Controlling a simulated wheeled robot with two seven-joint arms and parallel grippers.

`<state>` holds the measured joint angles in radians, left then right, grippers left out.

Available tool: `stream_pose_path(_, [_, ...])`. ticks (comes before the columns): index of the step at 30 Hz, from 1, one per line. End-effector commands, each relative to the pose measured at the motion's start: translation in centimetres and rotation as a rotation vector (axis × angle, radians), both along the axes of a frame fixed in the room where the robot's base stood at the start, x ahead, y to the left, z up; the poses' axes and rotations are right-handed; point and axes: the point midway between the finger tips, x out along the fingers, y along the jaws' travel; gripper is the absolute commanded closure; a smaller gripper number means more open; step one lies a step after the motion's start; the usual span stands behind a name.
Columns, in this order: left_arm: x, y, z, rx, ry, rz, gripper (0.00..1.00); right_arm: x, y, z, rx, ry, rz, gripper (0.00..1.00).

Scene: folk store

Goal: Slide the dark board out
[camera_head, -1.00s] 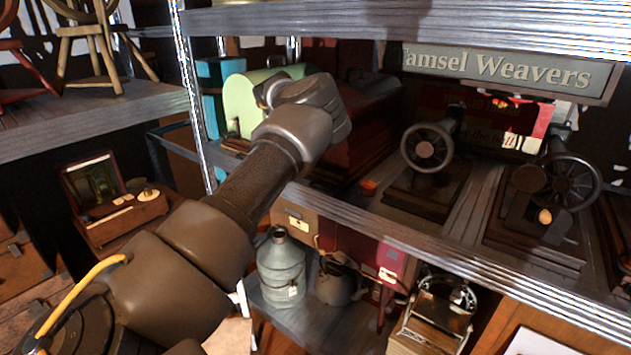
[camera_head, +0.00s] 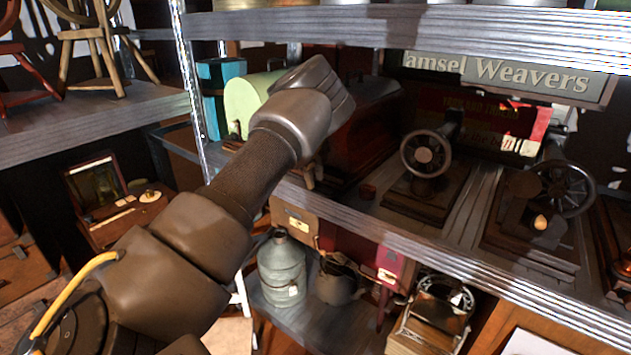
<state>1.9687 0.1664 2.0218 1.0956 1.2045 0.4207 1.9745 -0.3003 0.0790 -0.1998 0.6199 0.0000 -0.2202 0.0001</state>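A dark grey board (camera_head: 515,75) lettered "amsel Weavers", its first letter cut off, stands upright high at the back of the middle shelf, just under the upper shelf. It is the dark board I can make out. My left arm comes in from the lower left. Its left gripper (camera_head: 325,85) end is in front of the shelf, to the left of the board and clearly apart from it in the picture. The wrist housing hides the fingers, so I cannot see whether they are open or holding anything. My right gripper is not in view.
The middle shelf (camera_head: 440,262) holds sewing machines with handwheels (camera_head: 427,153), a dark wooden case (camera_head: 365,125) and a pale green box (camera_head: 250,100). The upper shelf (camera_head: 400,22) crosses above. A metal post (camera_head: 190,90) stands left. A grey can (camera_head: 282,270) sits below.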

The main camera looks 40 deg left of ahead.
Motion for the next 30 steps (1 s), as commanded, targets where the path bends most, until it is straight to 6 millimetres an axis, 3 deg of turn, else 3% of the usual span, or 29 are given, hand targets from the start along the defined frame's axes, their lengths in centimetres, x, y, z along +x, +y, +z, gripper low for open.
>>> stream_pose_path(7, [0.5,0.1,-2.6,0.000,0.000,0.000,0.68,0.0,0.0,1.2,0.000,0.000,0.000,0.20])
stream_pose_path(17, [0.6,0.1,-3.1,0.000,-0.001,0.000,0.68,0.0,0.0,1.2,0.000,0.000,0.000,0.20])
stream_pose_path(25, [0.5,0.1,-3.1,0.000,-0.001,0.000,1.00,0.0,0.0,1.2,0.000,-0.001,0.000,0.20])
stream_pose_path(30, [0.5,0.1,-3.0,0.000,-0.001,0.000,1.00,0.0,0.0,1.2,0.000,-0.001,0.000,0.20])
